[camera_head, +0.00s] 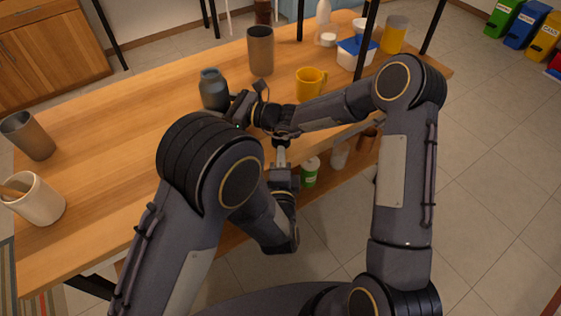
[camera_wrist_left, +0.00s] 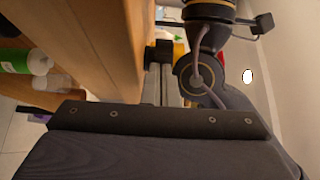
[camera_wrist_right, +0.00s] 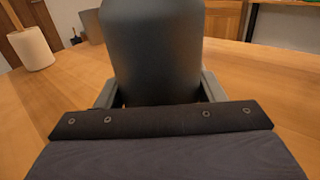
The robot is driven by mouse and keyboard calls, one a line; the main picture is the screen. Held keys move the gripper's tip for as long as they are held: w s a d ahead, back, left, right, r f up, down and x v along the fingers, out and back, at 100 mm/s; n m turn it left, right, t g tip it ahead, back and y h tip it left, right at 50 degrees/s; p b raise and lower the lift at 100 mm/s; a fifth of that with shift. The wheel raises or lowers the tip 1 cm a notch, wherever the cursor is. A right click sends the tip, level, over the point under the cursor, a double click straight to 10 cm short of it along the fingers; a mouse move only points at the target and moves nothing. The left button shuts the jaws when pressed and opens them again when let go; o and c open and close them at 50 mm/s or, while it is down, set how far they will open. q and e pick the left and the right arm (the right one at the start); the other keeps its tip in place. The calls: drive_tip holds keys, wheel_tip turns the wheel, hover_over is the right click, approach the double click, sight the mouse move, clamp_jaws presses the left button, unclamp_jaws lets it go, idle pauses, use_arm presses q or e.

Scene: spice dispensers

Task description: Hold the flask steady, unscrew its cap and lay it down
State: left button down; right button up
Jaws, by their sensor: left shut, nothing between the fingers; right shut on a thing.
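The flask (camera_head: 213,88) is dark blue-grey and stands upright on the wooden table. Its narrower top shows in the head view, but I cannot tell there whether the cap is on it. My right gripper (camera_head: 234,107) is shut on the flask from the side; in the right wrist view the flask body (camera_wrist_right: 155,50) fills the space between the fingers, with its top out of frame. My left gripper (camera_head: 281,150) is shut and empty at the table's front edge, right of the flask and apart from it. Its fingers (camera_wrist_left: 164,85) show in the left wrist view.
A brown cup (camera_head: 260,52) and a yellow mug (camera_head: 308,84) stand behind and right of the flask. A metal cup (camera_head: 30,138) and white crock (camera_head: 36,200) stand at left. A green-and-white container (camera_head: 310,172) sits on the lower shelf.

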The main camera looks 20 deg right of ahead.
use_arm(q)
drive_tip(key=shift+x, duration=1)
drive_tip(key=shift+a, duration=0.1)
drive_tip(key=shift+s, duration=0.1)
drive_tip(key=v, duration=1.3)
drive_tip(key=shift+s, duration=0.4)
use_arm(e)
drive_tip(key=o, duration=1.5)
use_arm(q)
drive_tip(key=shift+a, duration=0.1)
